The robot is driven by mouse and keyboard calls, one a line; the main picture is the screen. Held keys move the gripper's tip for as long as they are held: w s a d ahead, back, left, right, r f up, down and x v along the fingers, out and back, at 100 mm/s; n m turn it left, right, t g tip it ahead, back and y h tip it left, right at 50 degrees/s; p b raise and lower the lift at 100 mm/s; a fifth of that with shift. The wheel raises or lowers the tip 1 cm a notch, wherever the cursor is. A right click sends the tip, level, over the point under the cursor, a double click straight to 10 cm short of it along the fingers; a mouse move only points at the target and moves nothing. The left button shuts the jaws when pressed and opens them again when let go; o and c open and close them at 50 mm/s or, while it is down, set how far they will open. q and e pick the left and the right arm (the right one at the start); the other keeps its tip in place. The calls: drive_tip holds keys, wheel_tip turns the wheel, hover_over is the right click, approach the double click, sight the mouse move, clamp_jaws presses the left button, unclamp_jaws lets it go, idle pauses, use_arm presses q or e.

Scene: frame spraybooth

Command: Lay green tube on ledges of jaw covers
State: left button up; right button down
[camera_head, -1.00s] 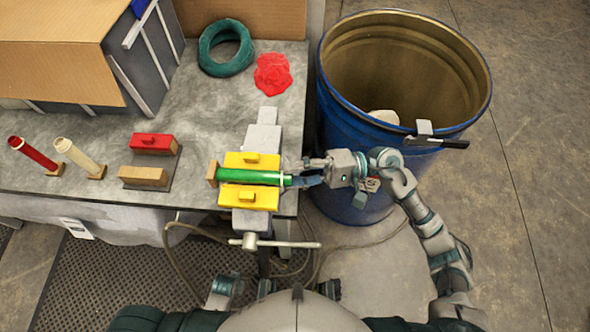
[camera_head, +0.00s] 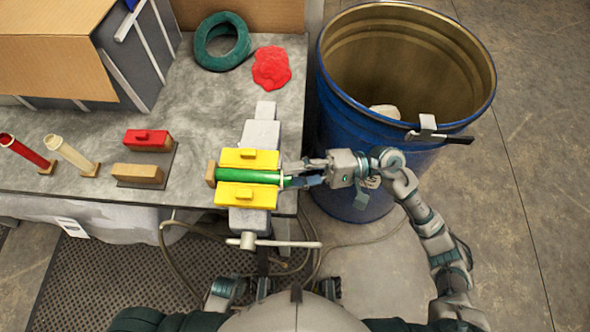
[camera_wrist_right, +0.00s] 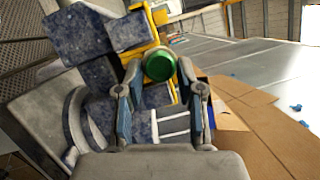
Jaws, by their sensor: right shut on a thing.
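The green tube (camera_head: 247,176) lies level between the two yellow jaw covers of the grey vise, in the head view. The far cover (camera_head: 236,158) and the near cover (camera_head: 240,199) flank it. A tan block (camera_head: 210,173) is at its left end. My right gripper (camera_head: 291,176) is at the tube's right end, shut on it. In the right wrist view, the tube's round green end (camera_wrist_right: 159,65) shows beyond my fingers. Whether the tube touches the ledges is hidden. My left gripper is not clearly in view.
A blue drum (camera_head: 345,115) stands right of the table, close to my right forearm. The vise handle (camera_head: 275,243) sticks out in front. Red and cream tubes (camera_head: 70,153), a red-topped block (camera_head: 146,138), a dark green ring (camera_head: 222,42) and a red cloth (camera_head: 271,68) are on the table.

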drive_tip(key=c, duration=0.7)
unclamp_jaws()
drive_tip(key=shift+o, duration=0.2)
drive_tip(key=v, duration=1.2)
drive_tip(key=shift+d, duration=0.1)
